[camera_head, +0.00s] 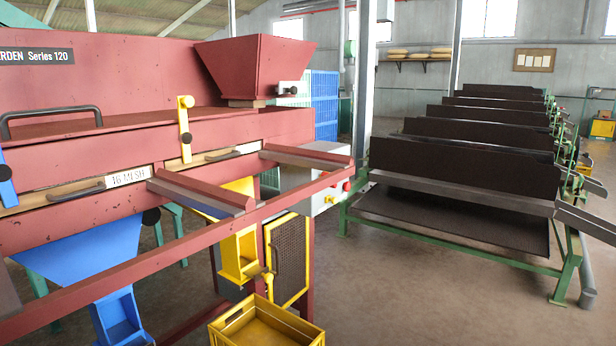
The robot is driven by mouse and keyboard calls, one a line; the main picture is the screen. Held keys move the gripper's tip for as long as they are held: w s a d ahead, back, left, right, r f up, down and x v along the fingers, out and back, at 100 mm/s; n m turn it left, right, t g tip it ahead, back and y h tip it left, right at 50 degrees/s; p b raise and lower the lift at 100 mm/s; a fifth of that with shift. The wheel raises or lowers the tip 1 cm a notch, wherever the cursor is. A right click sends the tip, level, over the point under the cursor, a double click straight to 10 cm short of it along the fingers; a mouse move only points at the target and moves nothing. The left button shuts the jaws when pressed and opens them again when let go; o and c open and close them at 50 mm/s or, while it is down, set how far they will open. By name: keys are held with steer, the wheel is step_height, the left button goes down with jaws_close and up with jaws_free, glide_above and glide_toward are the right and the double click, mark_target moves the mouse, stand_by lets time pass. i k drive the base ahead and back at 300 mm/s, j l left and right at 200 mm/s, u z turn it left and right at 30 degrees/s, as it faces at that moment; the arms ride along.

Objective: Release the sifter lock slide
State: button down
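The red sifter (100,85) fills the left side, with a "16 MESH" label (128,176) on its front. No part is marked as the lock slide, and I cannot tell which one it is. A yellow upright lever (185,132) with a black knob stands on the front face. A blue lever (5,178) shows at the left edge, partly cut off. A small metal plate with a black knob (292,89) sits on the side of the red hopper (254,66). My gripper is not in view.
Red rails (160,240) stick out in front of the sifter. A yellow crate (266,328) stands below a yellow chute (238,252). A blue chute (118,315) hangs at lower left. Dark sloping tables (465,165) stand at right. The floor (430,315) at lower right is clear.

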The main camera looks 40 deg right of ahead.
mark_target(329, 199)
steer(key=z, duration=1.15)
